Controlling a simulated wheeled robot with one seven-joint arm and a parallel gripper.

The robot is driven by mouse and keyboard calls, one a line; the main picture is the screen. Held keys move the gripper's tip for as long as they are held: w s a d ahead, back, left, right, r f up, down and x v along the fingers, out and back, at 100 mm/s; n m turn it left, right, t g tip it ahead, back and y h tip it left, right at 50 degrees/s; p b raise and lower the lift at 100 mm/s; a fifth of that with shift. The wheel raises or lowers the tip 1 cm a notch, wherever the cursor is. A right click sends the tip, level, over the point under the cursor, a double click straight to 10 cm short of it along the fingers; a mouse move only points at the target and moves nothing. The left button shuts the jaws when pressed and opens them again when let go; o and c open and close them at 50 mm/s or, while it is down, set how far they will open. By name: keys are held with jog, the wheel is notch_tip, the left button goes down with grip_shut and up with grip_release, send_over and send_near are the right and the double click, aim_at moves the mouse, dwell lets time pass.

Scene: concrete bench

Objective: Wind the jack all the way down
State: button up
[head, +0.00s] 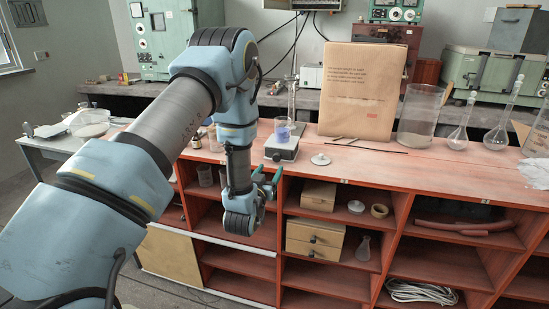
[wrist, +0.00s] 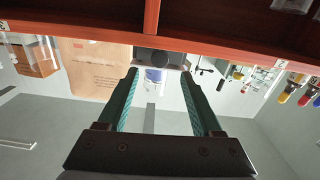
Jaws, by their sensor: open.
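A small grey unit with a dark round knob on its front stands at the bench's front edge in the head view (head: 283,149). It seems to be the jack, but its mechanism and height cannot be made out. A beaker with blue contents (head: 282,131) stands on top of it. My gripper (head: 267,177) is open and empty, in front of the bench, below and left of the unit. In the wrist view, which looks upside down, the unit (wrist: 174,59) and its knob (wrist: 158,59) lie just beyond the open fingertips (wrist: 158,72), apart from them.
A large brown paper package (head: 361,90) stands behind and right of the unit. A glass cylinder (head: 419,115) and flasks (head: 458,137) stand further right. A small white dish (head: 320,159) lies close by. Below are red shelves with wooden boxes (head: 315,239). Space before the shelves is clear.

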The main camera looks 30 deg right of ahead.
aim_at(276, 159)
jog(key=p+x, duration=0.1)
jog(key=x, duration=0.5)
jog(key=shift+p, duration=0.35)
grip_shut()
